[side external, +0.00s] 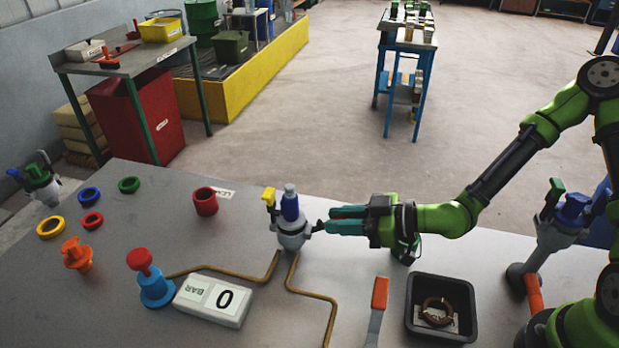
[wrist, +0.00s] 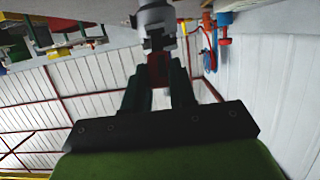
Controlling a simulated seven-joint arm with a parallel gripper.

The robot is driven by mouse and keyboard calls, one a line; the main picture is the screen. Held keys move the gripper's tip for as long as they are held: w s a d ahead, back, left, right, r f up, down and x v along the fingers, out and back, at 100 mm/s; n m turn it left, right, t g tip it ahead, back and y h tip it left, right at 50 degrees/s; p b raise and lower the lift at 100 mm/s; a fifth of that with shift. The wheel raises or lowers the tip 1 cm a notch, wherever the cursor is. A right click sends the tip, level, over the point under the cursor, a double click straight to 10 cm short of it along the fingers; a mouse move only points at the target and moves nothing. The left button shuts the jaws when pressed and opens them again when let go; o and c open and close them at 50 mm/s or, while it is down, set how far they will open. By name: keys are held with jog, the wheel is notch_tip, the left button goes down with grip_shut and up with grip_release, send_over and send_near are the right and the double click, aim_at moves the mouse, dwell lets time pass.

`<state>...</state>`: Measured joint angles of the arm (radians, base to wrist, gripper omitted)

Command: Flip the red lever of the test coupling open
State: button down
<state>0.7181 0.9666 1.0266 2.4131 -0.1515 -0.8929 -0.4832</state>
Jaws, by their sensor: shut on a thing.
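The test coupling (side external: 291,232) is a grey body standing on the grey bench, with a blue plug on top and a yellow lever (side external: 268,197) at its upper left. My gripper (side external: 330,222) reaches in from the right, roughly level, with its teal fingers at the coupling's right side. In the wrist view the coupling (wrist: 155,18) is at the top centre. There, a dark red piece, apparently the red lever (wrist: 160,70), sits between my gripper's fingers (wrist: 159,84), which are shut on it. In the side view the fingers hide the red lever.
A display reading 0 BAR (side external: 213,300), a red-topped blue button (side external: 152,284) and brass pipes (side external: 325,297) lie in front of the coupling. A red cup (side external: 205,201) stands left. An orange-handled tool (side external: 379,296) and black tray (side external: 412,305) sit at front right.

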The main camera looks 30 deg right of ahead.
jog(key=shift+f, duration=0.1)
jog(key=c, duration=0.9)
grip_release()
jog(key=r, duration=0.2)
jog(key=s+d+r, duration=0.1)
jog(key=r, duration=0.2)
jog(key=s+d+r, duration=0.1)
jog(key=r, duration=0.2)
